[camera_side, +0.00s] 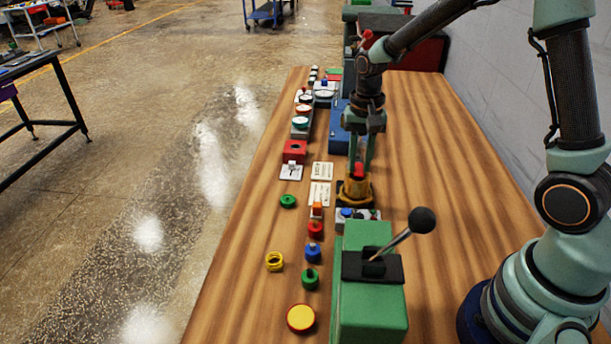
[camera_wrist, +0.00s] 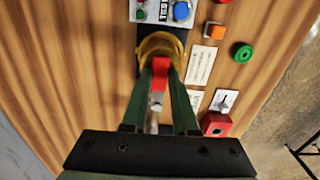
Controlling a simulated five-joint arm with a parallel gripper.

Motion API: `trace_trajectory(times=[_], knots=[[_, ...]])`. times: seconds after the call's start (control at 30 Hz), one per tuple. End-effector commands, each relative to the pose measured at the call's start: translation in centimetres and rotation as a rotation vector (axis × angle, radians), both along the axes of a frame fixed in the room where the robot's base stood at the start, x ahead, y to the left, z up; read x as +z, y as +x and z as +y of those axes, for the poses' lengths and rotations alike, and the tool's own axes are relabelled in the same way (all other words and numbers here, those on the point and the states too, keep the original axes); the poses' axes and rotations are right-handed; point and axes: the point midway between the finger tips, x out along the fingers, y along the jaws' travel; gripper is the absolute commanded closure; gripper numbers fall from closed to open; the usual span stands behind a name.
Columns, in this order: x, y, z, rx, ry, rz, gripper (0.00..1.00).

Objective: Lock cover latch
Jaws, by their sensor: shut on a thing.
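The cover latch shows as a red-tipped lever (camera_side: 358,171) at a yellow, brass-like round housing (camera_side: 355,190) on the table. In the wrist view, the red grip (camera_wrist: 160,72) with its metal shaft lies between my two green fingers, and the curved yellow housing (camera_wrist: 161,43) is just beyond the fingertips. My gripper (camera_side: 359,168) points down at the housing and is shut on the red lever; it also shows in the wrist view (camera_wrist: 161,65). The fingers partly hide the lever's sides and the housing.
A green box with a black-knobbed lever (camera_side: 370,310) stands in front of the housing. A small panel with a blue button (camera_side: 347,213) is beside it. A blue block (camera_side: 340,125) stands behind. Several buttons and switches line the left. The right of the table is bare wood.

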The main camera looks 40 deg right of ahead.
Motion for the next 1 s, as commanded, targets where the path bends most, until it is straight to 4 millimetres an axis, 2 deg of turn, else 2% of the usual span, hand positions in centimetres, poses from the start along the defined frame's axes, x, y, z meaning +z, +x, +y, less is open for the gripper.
trace_trajectory(times=[0.57,0.6,0.67,1.0], knots=[[0.04,0.17,0.09,-0.033,-0.001,-0.002,1.0],[0.04,0.18,0.09,-0.032,-0.001,-0.002,0.62],[0.03,0.18,0.09,-0.032,-0.001,-0.002,0.43],[0.17,0.15,0.09,-0.03,0.0,-0.001,0.43]])
